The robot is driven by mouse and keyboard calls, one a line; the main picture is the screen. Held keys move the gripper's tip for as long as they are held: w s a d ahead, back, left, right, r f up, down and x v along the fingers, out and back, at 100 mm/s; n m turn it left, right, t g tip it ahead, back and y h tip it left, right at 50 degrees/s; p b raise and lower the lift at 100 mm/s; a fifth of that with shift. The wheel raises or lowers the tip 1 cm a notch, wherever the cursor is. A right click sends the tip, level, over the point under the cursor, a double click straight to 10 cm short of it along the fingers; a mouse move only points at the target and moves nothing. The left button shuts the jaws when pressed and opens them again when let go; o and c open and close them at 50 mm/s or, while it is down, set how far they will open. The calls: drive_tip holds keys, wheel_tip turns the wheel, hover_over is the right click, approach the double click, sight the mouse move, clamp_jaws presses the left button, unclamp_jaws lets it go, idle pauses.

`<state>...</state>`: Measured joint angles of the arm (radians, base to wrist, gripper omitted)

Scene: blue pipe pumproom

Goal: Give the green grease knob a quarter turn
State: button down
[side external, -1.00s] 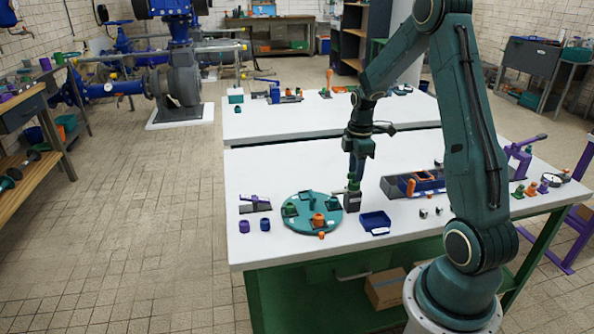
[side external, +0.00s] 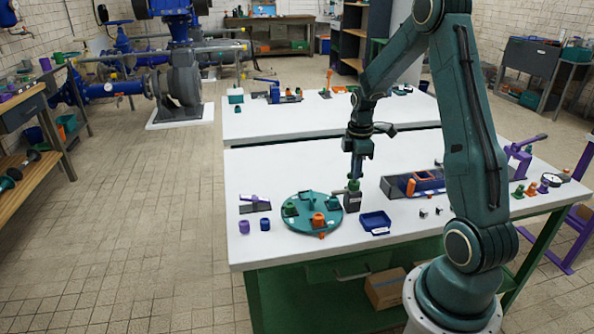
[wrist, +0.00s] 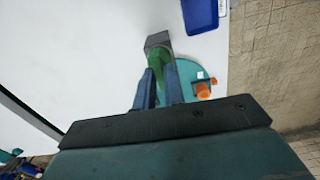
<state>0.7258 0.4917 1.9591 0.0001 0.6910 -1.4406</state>
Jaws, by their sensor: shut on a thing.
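The green grease knob (side external: 353,185) sits on top of a dark grey block (side external: 352,201) that stands on the white table, beside the right edge of the teal round plate. My gripper (side external: 355,178) points down from above and is shut on the knob. In the wrist view the knob (wrist: 158,68) shows green between my two blue fingers (wrist: 158,88), with the grey block (wrist: 158,40) beyond it. The fingers hide part of the knob, so its turn angle is hard to tell.
The teal round plate (side external: 293,222) carries several parts, one an orange knob (side external: 318,219). A blue tray (side external: 375,222) stands to the right of the block. A grey holder with blue and orange parts (side external: 418,182) lies farther right. White table between them is clear.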

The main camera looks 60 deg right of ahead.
drive_tip(key=m, duration=1.3)
drive_tip(key=shift+m, duration=2)
drive_tip(key=c, duration=1.5)
unclamp_jaws()
drive_tip(key=shift+r, duration=0.1)
wheel_tip(320, 180, up, 14)
drive_tip(key=shift+f, duration=0.1)
